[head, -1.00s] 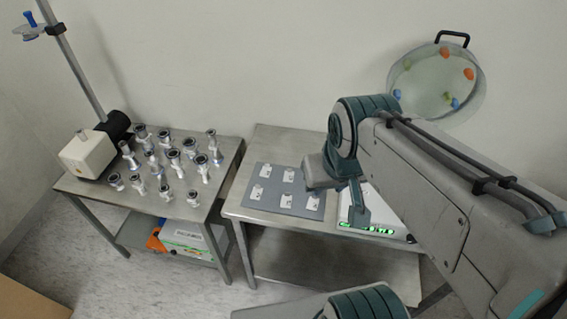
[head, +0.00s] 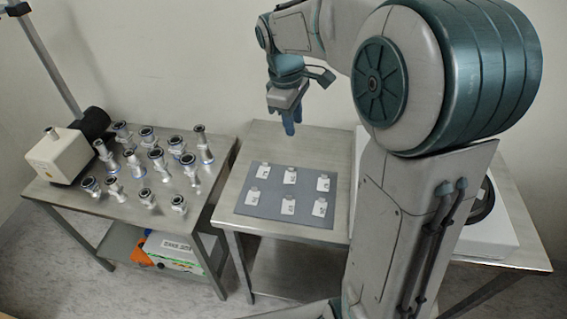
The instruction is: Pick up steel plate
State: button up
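A flat grey mat (head: 245,207) lies on the metal table on the right. Several small pale plates with dark markings, such as the front-left one (head: 250,198), lie on it in two rows. I cannot tell which of them, if any, is the steel plate. My gripper (head: 290,131) points down above the back part of this table, behind the mat and apart from the plates. Its teal fingers show nearly edge-on, so their opening is unclear. No held object shows.
The left metal table (head: 60,195) carries several metal pipe fittings (head: 158,158) and a white and black pump (head: 62,152). A white device (head: 485,238) with a black round part stands partly behind my arm. Bare tabletop surrounds the mat's back edge.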

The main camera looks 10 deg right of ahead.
jog(key=w+f+n+g+b, duration=0.1)
jog(key=w+f+n+b, duration=0.2)
jog(key=w+f, duration=0.45)
send_over(291, 168)
jog(key=f, duration=0.8)
jog(key=shift+w+a+f+b, duration=0.1)
jog(key=shift+w+f+b, duration=0.2)
jog(key=shift+w+b, duration=0.1)
jog(key=shift+s+f, duration=0.15)
jog(key=shift+f, duration=1.2)
jog(key=shift+s+f, duration=0.1)
jog(key=shift+f, duration=1.25)
grip_shut()
